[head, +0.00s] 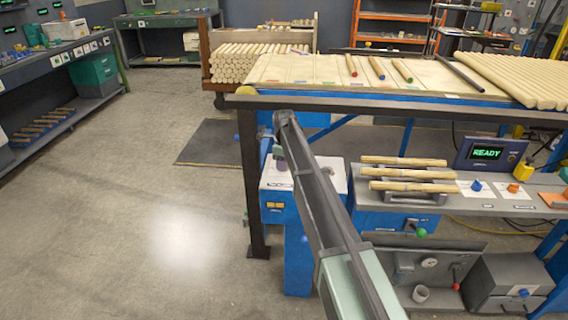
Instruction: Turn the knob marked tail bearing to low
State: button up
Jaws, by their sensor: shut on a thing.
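My arm reaches from the bottom of the head view up to the left end of the workbench. My gripper (280,163) points down over the light top of a blue cabinet (299,255). It is shut on a small knob there, which the jaws and arm mostly hide. I cannot read the knob's marking or make out its pointer. A pale label (277,185) lies on the cabinet top just below the gripper. A small yellow-lit plate (275,205) is on the cabinet's front.
A long table (400,104) with a dark front rail stands behind, bearing dowels. To the right, a lower bench (470,205) holds turned sticks, a READY display (487,153) and blue and orange knobs. Open floor (160,200) lies to the left.

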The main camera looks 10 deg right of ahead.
jog(key=o, duration=0.9)
notch_tip(320, 180, up, 11)
jog(key=p, duration=1.1)
jog(key=shift+f, duration=0.1)
